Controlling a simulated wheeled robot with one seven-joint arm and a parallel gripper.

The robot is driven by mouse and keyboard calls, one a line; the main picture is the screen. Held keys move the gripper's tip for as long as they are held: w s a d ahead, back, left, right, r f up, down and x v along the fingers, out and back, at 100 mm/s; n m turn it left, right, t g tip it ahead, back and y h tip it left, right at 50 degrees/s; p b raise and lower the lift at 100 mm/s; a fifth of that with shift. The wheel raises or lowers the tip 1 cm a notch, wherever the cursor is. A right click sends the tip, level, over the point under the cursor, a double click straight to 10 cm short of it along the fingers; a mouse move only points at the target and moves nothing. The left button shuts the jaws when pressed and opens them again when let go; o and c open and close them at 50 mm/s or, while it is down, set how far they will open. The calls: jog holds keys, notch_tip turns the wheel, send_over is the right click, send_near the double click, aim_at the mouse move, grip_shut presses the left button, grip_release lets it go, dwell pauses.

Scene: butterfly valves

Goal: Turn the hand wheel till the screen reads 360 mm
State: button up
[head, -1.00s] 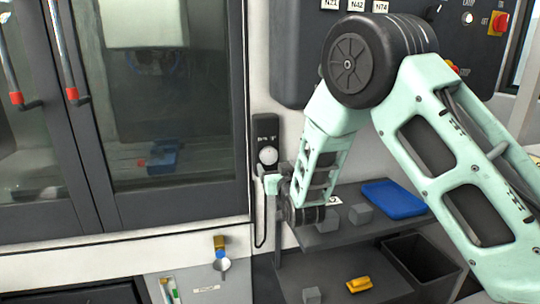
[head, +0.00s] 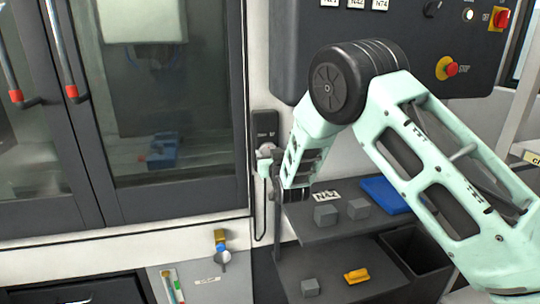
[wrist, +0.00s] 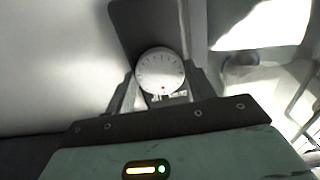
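The hand wheel (wrist: 160,70) is a round white dial with tick marks and a small red mark near its lower edge. It sits on a dark handheld box (head: 265,122) beside the machine door. In the head view it is partly hidden by my arm. My gripper (wrist: 161,78) has one finger on each side of the wheel, close to its rim. Whether the fingers press on it I cannot tell. The screen (head: 266,133) is at the upper part of the box, and its figures are too small to read. In the wrist view the screen cannot be made out.
The machine door (head: 180,100) stands left of the box. A control panel (head: 400,40) with a red knob hangs above right. To the right are a dark shelf (head: 330,233) with grey blocks and a blue tray (head: 385,194). A lower shelf holds a yellow part (head: 357,276).

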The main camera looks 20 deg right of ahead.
jog(key=shift+f+m+b, duration=0.15)
jog(key=shift+m+b, duration=0.25)
jog(key=shift+b, duration=0.4)
jog(key=shift+m+b, duration=10.3)
jog(key=shift+b, duration=3.75)
jog(key=o, duration=1)
